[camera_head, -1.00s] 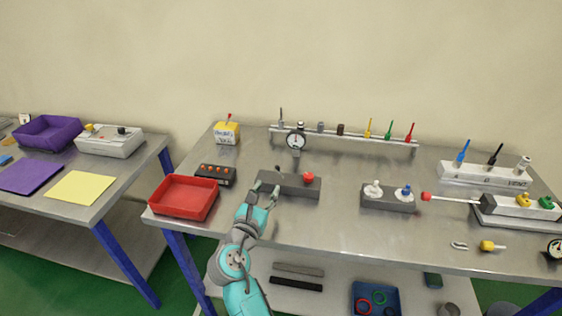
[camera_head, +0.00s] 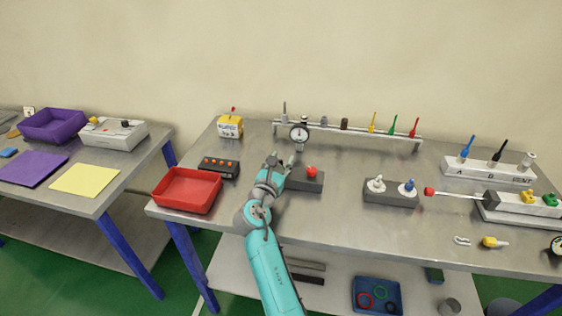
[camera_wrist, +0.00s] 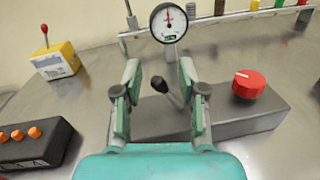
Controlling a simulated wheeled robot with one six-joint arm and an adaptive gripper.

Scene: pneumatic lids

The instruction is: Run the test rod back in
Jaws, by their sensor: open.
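The test rod (camera_head: 458,195) is a thin pale rod with a red tip (camera_head: 429,191). It sticks out leftward from a dark block (camera_head: 491,201) on the cylinder unit at the right of the bench. My gripper (camera_head: 285,160) is far to its left, over a grey control block (camera_head: 308,180). In the wrist view my gripper (camera_wrist: 158,95) is open, its fingers on either side of a small black-knobbed lever (camera_wrist: 160,84) on that block. The lever leans and is not clamped. A red knob (camera_wrist: 249,84) sits at the block's right. The rod is outside the wrist view.
A gauge (camera_wrist: 169,22) stands behind the lever. A yellow box with a red switch (camera_wrist: 56,60) and an orange-button box (camera_wrist: 34,144) are at left. A red tray (camera_head: 187,190) and a block with white and blue knobs (camera_head: 391,191) flank the control block.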

